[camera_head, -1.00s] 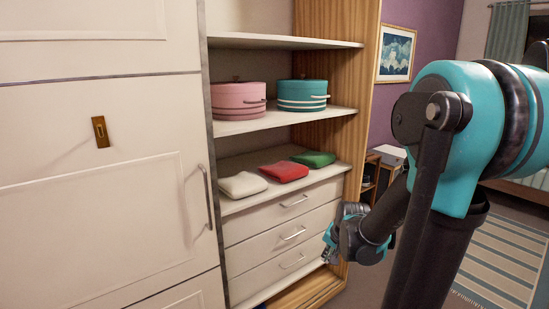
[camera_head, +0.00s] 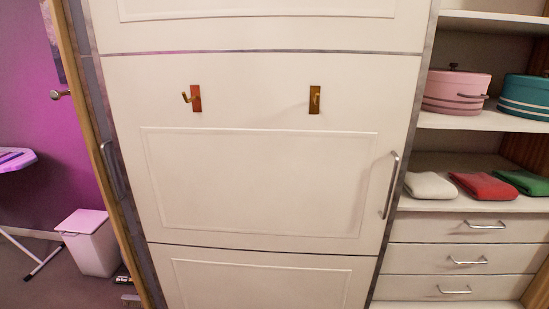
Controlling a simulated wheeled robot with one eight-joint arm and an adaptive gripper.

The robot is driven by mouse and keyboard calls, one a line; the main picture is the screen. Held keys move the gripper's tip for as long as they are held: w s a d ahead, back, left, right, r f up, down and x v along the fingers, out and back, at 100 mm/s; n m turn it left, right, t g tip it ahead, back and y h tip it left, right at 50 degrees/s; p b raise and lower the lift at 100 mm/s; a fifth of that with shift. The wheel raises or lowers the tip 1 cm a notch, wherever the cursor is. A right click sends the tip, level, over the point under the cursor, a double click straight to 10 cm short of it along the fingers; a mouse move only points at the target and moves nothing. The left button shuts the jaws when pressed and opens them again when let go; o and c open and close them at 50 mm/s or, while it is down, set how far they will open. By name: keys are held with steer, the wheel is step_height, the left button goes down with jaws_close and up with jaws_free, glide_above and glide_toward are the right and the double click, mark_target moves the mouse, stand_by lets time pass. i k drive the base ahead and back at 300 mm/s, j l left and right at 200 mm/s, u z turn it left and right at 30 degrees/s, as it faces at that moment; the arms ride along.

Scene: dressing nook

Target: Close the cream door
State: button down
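The cream door (camera_head: 265,230) fills the middle of the view, upright and flat, with raised rectangular panels and a grey metal edge strip. A silver bar handle (camera_head: 390,185) is mounted near its right edge. Two brass-coloured hooks sit on its upper part, a left hook (camera_head: 194,98) on a reddish plate and a right hook (camera_head: 315,99). To the right of the door the cabinet stands uncovered, with its shelves and drawers showing. Another handle (camera_head: 111,169) shows in the dark strip at the door's left; I cannot tell what it belongs to. My gripper is out of view.
A pink round box (camera_head: 455,92) and a teal one (camera_head: 526,97) stand on a shelf. White (camera_head: 429,186), red (camera_head: 482,186) and green (camera_head: 524,182) folded cloths lie below, above several drawers (camera_head: 462,259). A white bin (camera_head: 90,243) and ironing board (camera_head: 18,160) stand left.

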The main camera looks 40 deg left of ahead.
mark_target(263, 149)
steer(key=u, duration=1.9)
